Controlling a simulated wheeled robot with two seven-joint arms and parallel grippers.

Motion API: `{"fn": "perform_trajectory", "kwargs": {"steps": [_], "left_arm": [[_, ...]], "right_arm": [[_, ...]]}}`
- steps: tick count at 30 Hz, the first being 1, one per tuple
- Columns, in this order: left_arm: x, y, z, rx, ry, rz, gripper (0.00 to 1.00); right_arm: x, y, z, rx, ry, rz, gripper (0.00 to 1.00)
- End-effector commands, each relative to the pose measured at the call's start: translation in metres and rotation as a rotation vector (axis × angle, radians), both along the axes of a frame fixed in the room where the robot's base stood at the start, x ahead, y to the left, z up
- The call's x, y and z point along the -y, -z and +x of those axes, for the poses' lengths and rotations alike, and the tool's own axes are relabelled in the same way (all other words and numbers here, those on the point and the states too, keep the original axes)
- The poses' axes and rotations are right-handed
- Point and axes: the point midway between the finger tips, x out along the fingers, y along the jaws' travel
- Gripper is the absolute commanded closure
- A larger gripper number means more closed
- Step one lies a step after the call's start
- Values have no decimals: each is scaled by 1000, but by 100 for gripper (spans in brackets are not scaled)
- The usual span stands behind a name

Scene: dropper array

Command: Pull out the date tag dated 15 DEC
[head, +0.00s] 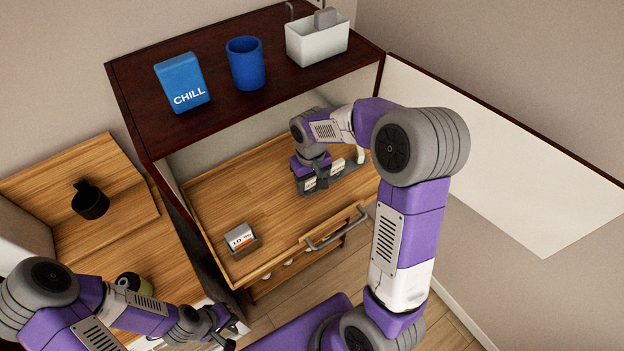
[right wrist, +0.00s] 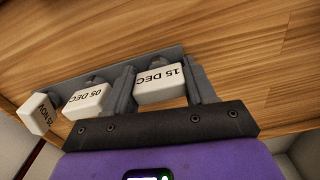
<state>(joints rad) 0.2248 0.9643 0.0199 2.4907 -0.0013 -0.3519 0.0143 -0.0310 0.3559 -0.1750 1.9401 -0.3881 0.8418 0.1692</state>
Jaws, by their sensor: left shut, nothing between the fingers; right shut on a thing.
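The white date tag reading 15 DEC (right wrist: 160,84) stands in a grey holder (right wrist: 60,92) in the right wrist view. My right gripper (right wrist: 163,74) has a finger on either side of this tag and is shut on it. Tags reading 05 DEC (right wrist: 88,101) and 25 NOV (right wrist: 38,114) stand to its left. In the head view the holder (head: 350,181) lies on the wooden surface, partly hidden by my right gripper (head: 314,183). The tags' print cannot be read there. My left gripper (head: 228,328) is shut and empty at the lower left, away from the holder.
A small block with an orange-marked label (head: 241,238) sits on the wooden surface. A bar handle (head: 338,228) is at the front edge. The dark shelf above holds a blue CHILL box (head: 182,82), a blue cup (head: 246,64) and a white caddy (head: 317,42). A black mug (head: 90,202) stands left.

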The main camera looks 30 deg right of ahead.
Motion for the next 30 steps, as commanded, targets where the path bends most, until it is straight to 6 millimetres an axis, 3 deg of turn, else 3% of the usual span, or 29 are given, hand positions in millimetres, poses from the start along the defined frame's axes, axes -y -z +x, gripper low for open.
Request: {"fn": "perform_trajectory", "kwargs": {"steps": [1, 6, 30], "left_arm": [[0, 0, 0, 0, 0, 0, 100], [0, 0, 0, 0, 0, 0, 100], [0, -10, 0, 0, 0, 0, 100]], "right_arm": [[0, 0, 0, 0, -1, 0, 61], [0, 0, 0, 1, -1, 0, 82], [0, -12, 0, 0, 0, 0, 82]]}}
